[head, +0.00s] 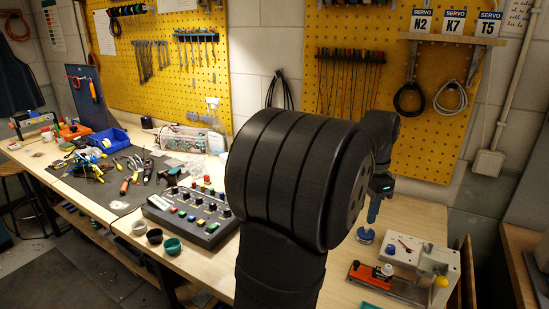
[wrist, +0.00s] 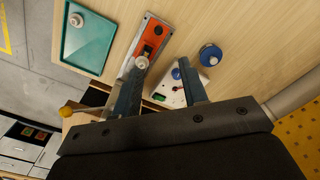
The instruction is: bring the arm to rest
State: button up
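My gripper (wrist: 160,70) is open, with its two grey-blue fingers apart and nothing visible between them. In the head view my gripper (head: 373,208) hangs over the right part of the bench, partly hidden by my large black arm. A round blue knob-like piece (head: 365,236) shows just below the fingers there. In the wrist view this blue piece (wrist: 210,55) lies on bare wood, to the right of and apart from the fingers.
An orange plate with a black block (head: 365,272), a white panel with a red pointer (head: 403,244) and a yellow-knobbed fixture (head: 447,262) stand near the gripper. A teal tray (wrist: 104,45) lies beside them. A button console (head: 190,215) and several tools are left of my arm.

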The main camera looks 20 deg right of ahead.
aim_at(357, 262)
jog(key=shift+f, duration=0.15)
notch_tip(357, 262, down, 17)
jog(key=shift+f, duration=0.1)
jog(key=shift+s+d, duration=0.2)
dwell(0.5)
